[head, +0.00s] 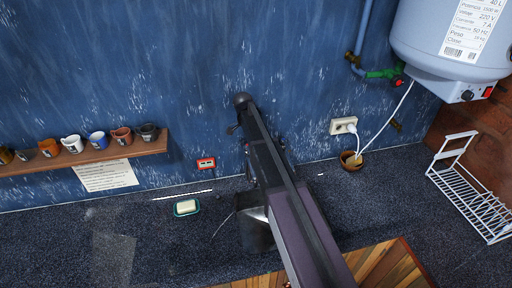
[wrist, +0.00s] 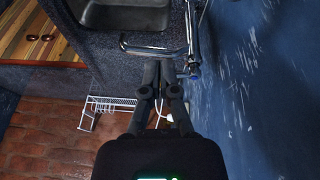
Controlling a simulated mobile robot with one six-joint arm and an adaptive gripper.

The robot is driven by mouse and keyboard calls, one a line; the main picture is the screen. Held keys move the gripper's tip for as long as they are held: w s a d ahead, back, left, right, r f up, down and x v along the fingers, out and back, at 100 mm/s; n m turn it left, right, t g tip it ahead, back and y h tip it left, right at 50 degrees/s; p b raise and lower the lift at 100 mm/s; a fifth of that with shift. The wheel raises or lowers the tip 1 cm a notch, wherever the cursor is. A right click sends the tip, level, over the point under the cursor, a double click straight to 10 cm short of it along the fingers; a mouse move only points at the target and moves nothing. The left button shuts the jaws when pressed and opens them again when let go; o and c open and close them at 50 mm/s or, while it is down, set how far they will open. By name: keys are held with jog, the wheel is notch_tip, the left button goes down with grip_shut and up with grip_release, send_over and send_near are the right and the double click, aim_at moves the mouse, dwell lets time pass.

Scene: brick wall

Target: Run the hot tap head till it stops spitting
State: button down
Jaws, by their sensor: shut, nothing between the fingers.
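In the wrist view a chrome tap (wrist: 191,38) stands by the blue wall, with a curved chrome pipe reaching left over the counter by the sink (wrist: 125,14). A blue-marked part (wrist: 194,72) shows at the tap's near end; I cannot make out a hot marking. My gripper (wrist: 160,64) is shut with nothing in it, its dark fingertips just below the chrome pipe in the picture. I cannot tell whether they touch it. In the head view my arm covers the tap and my fingertips; part of the sink (head: 255,232) shows beside it.
A soap dish (head: 187,208) lies left of my arm. A white wire rack (head: 472,195) stands far right. A cup shelf (head: 85,154) is at left.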

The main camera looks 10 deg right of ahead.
jog(key=w+d+r+y+p, duration=0.1)
jog(key=d+r+y+p, duration=0.2)
jog(key=d+y, duration=0.3)
jog(key=shift+w+r+y, duration=0.2)
jog(key=shift+r+y, duration=0.2)
jog(key=shift+y, duration=0.1)
jog(key=shift+d+f, duration=0.1)
jog(key=shift+f, duration=0.1)
jog(key=s+a+f+b, duration=0.1)
jog(key=a+f+b, duration=0.5)
jog(key=f+b, duration=0.4)
jog(key=shift+a, duration=0.4)
dwell(0.4)
jog(key=shift+s+a+f, duration=0.1)
jog(key=shift+s+a, duration=0.05)
jog(key=shift+a, duration=0.4)
dwell(0.4)
